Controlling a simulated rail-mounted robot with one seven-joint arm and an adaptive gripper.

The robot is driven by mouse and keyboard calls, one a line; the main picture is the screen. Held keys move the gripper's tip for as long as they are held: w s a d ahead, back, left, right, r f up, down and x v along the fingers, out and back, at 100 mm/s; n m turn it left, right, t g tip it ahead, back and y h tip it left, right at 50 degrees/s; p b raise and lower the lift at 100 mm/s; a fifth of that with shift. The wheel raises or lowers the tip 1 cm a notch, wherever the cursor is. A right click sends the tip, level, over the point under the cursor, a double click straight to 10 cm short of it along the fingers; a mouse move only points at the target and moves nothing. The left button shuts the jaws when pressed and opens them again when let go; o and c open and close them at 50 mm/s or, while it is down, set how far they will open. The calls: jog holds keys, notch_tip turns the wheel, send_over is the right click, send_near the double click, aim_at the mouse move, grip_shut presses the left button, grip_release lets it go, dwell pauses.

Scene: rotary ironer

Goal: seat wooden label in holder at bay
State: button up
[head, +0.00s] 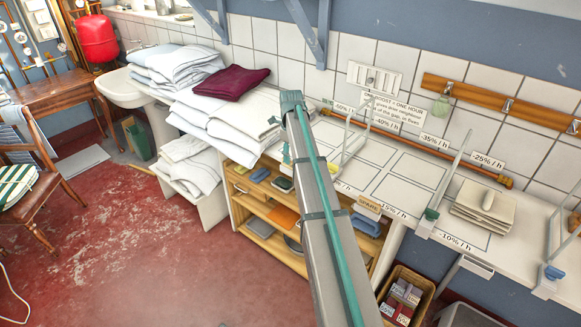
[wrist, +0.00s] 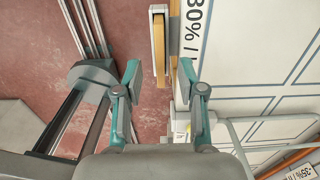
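A wooden label reading SPARE (head: 368,204) shows at the bench's front edge in the head view, just right of my arm. In the wrist view a tan wooden strip in a pale frame (wrist: 159,45) stands at the bench edge beside the "30%" marking; I cannot tell whether it is that label or its holder. My gripper (wrist: 158,72) is open, its teal fingertips apart on either side of the strip's lower end. I cannot tell any contact. In the head view my arm hides the gripper and part of the bench front.
The white bench (head: 400,190) carries marked bays with percent signs and upright wire stands. A stack of pale cloths (head: 483,207) lies in a right bay. White linen piles (head: 225,115) fill the left end.

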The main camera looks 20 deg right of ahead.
aim_at(290, 167)
jog(key=shift+w+f+p, duration=0.1)
jog(key=shift+f+p, duration=0.55)
jog(key=shift+f, duration=1.4)
grip_shut()
